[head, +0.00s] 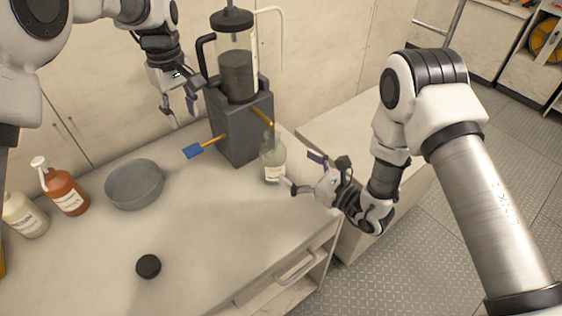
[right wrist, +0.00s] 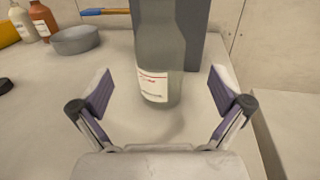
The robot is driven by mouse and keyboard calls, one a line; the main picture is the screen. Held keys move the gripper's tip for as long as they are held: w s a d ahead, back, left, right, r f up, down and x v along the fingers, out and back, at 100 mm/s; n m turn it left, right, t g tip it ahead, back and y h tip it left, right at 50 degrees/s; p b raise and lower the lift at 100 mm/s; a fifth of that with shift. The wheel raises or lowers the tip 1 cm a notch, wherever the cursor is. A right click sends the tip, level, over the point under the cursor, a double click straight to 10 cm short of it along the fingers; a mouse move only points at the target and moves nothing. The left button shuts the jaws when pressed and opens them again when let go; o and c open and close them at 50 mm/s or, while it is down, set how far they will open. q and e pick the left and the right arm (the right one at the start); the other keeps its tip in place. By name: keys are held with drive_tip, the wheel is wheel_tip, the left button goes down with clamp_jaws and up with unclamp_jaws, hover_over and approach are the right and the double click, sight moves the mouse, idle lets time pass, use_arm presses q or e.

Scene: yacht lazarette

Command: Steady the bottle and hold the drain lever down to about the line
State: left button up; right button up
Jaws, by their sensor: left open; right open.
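A clear bottle (head: 273,160) with a white label stands upright on the counter, in front of the right side of the dark pump unit (head: 240,120). An orange spout (head: 262,117) reaches over its mouth. A lever with a blue paddle (head: 194,151) sticks out from the unit's left side. My right gripper (head: 300,172) is open beside the bottle; in the right wrist view the bottle (right wrist: 160,60) stands between and just beyond the open fingers (right wrist: 163,100), apparently untouched. My left gripper (head: 182,112) is open and empty, above and behind the lever. I cannot make out the line on the bottle.
A grey bowl (head: 134,186), an orange-brown pump bottle (head: 66,190) and a cream bottle (head: 25,215) stand at the left. A black cap (head: 148,266) lies near the front. The counter (head: 205,235) is clear in the middle.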

sight(274, 165)
wheel_tip(274, 165, down, 4)
drive_tip(key=shift+f, duration=0.2)
drive_tip(key=x, duration=0.8)
drive_tip(key=shift+f, duration=0.3)
drive_tip(key=shift+s+d+r, duration=0.1)
drive_tip(key=shift+s+d, duration=0.05)
drive_tip(key=shift+d, duration=0.05)
drive_tip(key=shift+c, duration=1.3)
drive_tip(key=c, duration=0.9)
drive_tip(key=shift+c, duration=0.2)
drive_tip(key=shift+c, duration=1.4)
